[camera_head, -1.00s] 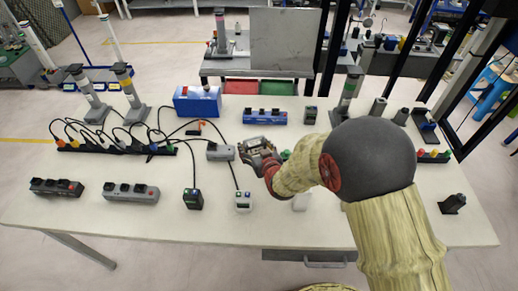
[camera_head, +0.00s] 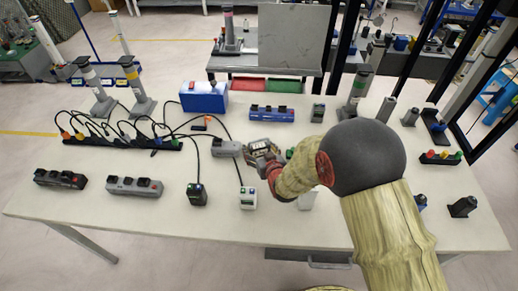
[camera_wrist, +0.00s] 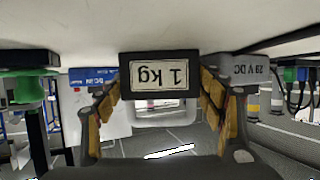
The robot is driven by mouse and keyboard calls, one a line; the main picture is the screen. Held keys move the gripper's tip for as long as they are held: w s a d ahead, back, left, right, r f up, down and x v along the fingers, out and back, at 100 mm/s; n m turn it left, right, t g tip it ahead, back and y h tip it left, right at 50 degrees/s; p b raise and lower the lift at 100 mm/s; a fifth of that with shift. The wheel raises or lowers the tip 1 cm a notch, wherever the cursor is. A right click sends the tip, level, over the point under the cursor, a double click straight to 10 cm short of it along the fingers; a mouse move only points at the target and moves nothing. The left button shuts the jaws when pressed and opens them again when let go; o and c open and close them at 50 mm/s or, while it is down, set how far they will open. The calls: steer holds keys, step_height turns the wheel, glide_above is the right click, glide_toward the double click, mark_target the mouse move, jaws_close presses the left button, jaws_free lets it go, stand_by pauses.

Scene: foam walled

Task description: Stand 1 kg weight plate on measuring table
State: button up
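The 1 kg weight plate (camera_wrist: 160,76) is a dark block with a pale framed label, which reads upside down in the wrist view. My gripper (camera_wrist: 160,95) has a finger on each side of it, and both pads appear to touch its sides. In the head view my gripper (camera_head: 264,152) is low over the white table (camera_head: 330,228), near its middle. The plate is small there and partly hidden by the fingers. I cannot tell whether its lower edge touches the tabletop. The white table is the large surface here; no separate measuring table is clearly marked.
A grey power unit (camera_head: 227,149) with cables stands just left of my gripper. A blue box (camera_head: 204,97), a blue strip (camera_head: 271,113) and a small dark device (camera_head: 318,113) stand behind. A white device (camera_head: 248,198) stands in front.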

steer(key=o, duration=0.4)
steer(key=shift+o, duration=0.2)
steer(key=shift+r, duration=0.15)
steer(key=p+v, duration=0.3)
steer(key=v, duration=0.9)
steer(key=shift+w+d+r, duration=0.15)
steer(key=shift+r, duration=0.15)
steer(key=d+r+g+h, duration=0.1)
steer(key=d+r+h, duration=0.1)
steer(key=d+r, duration=0.3)
steer(key=s+d+r+m+g+h, duration=0.1)
steer(key=s+d+r, duration=0.3)
steer(key=s+r, duration=0.2)
steer(key=s+d+r+m+g+h, duration=0.1)
steer(key=s+d+r+m+g, duration=0.1)
steer(key=s+d+r, duration=0.3)
step_height(320, 180, up, 4)
steer(key=shift+s+d+f+g, duration=0.15)
steer(key=shift+s+d+g, duration=0.05)
steer(key=shift+s+g, duration=0.15)
steer(key=s+d+r, duration=0.1)
steer(key=s, duration=0.3)
steer(key=s+d+r+g, duration=0.1)
steer(key=s, duration=0.4)
steer(key=s+d+r+m+g, duration=0.1)
steer(key=s, duration=0.3)
steer(key=shift+s+r+h, duration=0.15)
steer(key=shift+r+h, duration=0.15)
steer(key=shift+h, duration=0.1)
steer(key=shift+c, duration=1.2)
